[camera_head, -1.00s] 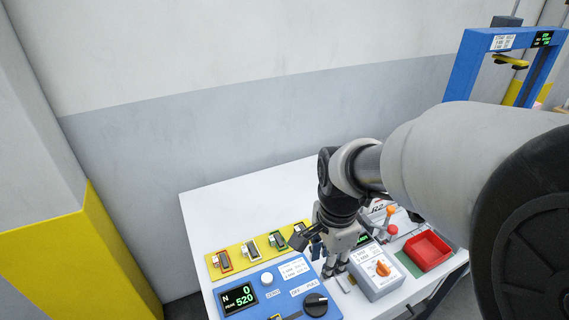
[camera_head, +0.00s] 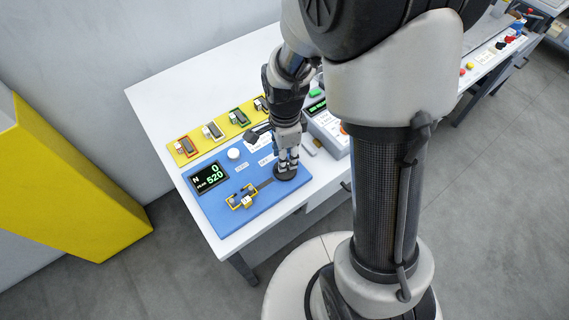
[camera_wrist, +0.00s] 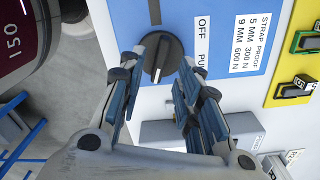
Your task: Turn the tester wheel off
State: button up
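The tester wheel is a black round knob (camera_wrist: 161,58) on the blue tester panel (camera_wrist: 232,62), with white OFF and PULL labels beside it in the wrist view. A pale mark on its ridge points down in that view, toward the PULL side. In the head view the knob (camera_head: 286,176) sits at the panel's right part, partly hidden by my gripper. My gripper (camera_wrist: 169,52) is open and empty, pointing at the knob, with a fingertip on either side of it. I cannot tell whether the fingertips touch it. My gripper (camera_head: 287,162) hangs nearly upright in the head view.
The tester display (camera_head: 210,178) reads N 0, peak 520. A yellow strip (camera_head: 197,131) with several tools lies behind. A grey box (camera_head: 328,133) stands close right of my gripper.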

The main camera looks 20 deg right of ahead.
jog(key=shift+f+b, duration=0.5)
jog(key=shift+f, duration=1.45)
jog(key=shift+c, duration=0.3)
grip_shut()
